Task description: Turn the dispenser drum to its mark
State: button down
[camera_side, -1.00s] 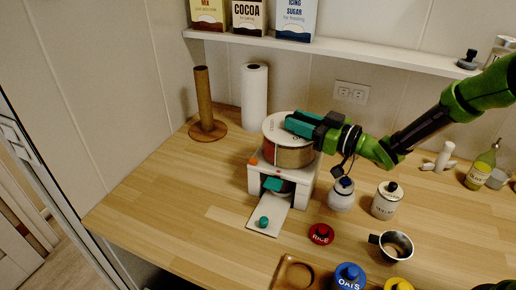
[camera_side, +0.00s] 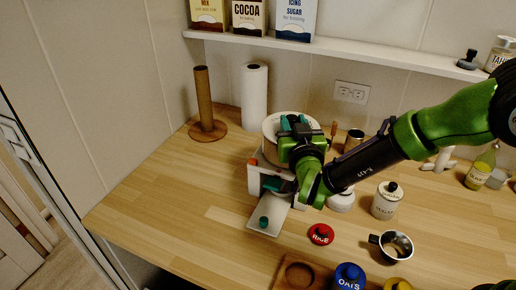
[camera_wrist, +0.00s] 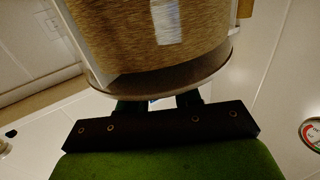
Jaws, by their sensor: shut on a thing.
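The dispenser drum (camera_side: 270,127) is a round drum with a white top, on a white stand (camera_side: 253,185) on the wooden counter. My gripper (camera_side: 293,122) is over the drum's top with its teal fingers shut on it; the arm hides its right and front. In the wrist view the drum (camera_wrist: 115,32) fills the upper middle, with brown contents and a pale vertical strip (camera_wrist: 166,22). The fingers (camera_wrist: 160,103) meet its rim; the exact contact is hidden. A small orange mark (camera_side: 253,162) shows on the stand's upper left edge.
A white chute plate with a teal knob (camera_side: 263,222) lies before the stand. A paper roll (camera_side: 254,98) and wooden post (camera_side: 203,100) stand behind. A red lid (camera_side: 321,234), a white jar (camera_side: 386,201) and a metal cup (camera_side: 397,244) are right. Left counter is clear.

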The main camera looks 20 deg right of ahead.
jog(key=shift+w+a+m+g+h, duration=0.1)
jog(key=shift+a+m+g+h, duration=0.1)
jog(key=shift+m+h, duration=0.3)
jog(key=shift+a+m+g+h, duration=0.1)
jog(key=shift+m+g+h, duration=0.15)
jog(key=shift+h, duration=0.45)
jog(key=shift+d+r, duration=0.1)
jog(key=c, duration=0.8)
grip_release()
jog(key=v, duration=1.6)
jog(key=shift+s+a, duration=0.3)
